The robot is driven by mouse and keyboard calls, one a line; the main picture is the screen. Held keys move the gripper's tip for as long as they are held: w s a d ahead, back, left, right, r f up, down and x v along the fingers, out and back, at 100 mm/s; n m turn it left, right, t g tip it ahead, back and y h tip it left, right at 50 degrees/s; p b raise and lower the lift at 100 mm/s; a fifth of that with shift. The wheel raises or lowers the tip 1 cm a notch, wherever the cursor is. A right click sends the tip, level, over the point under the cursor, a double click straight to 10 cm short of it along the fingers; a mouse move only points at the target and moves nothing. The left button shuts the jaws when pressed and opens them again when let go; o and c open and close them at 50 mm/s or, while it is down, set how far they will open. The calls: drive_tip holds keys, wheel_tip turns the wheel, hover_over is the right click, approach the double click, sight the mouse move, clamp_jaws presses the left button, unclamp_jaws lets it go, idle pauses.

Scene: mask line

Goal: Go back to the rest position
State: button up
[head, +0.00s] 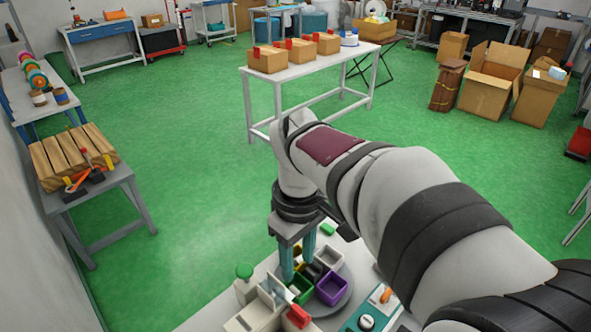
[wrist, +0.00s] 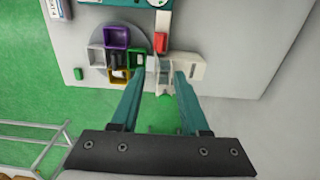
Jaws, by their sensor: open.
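My gripper (head: 297,272) hangs from the wrist with its two teal fingers pointing down at the workbench. In the wrist view the gripper (wrist: 160,80) has its fingers apart, and I see nothing held between them. The fingertips appear above or near a white device (wrist: 190,66) with a red block (wrist: 160,42). Beside it, a round grey turntable (wrist: 96,38) carries small coloured bins: purple (head: 331,288), green (head: 300,289), yellow (wrist: 120,77) and white (wrist: 97,56). Dark items lie in some bins. The fingers partly hide the bins in the head view.
A teal control box (head: 368,318) with an orange switch stands on the bench (head: 215,318). A white table (head: 290,73) with cartons stands farther back. The green floor (head: 190,190) between is clear.

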drive_tip(key=shift+s, duration=0.1)
drive_tip(key=s+d+f+m+y, duration=0.1)
drive_tip(key=s+d+f+m, duration=0.1)
drive_tip(key=s+m, duration=0.5)
drive_tip(key=s+d+f+m, duration=0.2)
drive_tip(key=s+m, duration=0.5)
drive_tip(key=s, duration=0.5)
drive_tip(key=shift+s+d+m+y, duration=0.3)
drive_tip(key=shift+d+y, duration=0.1)
drive_tip(key=shift+d, duration=0.45)
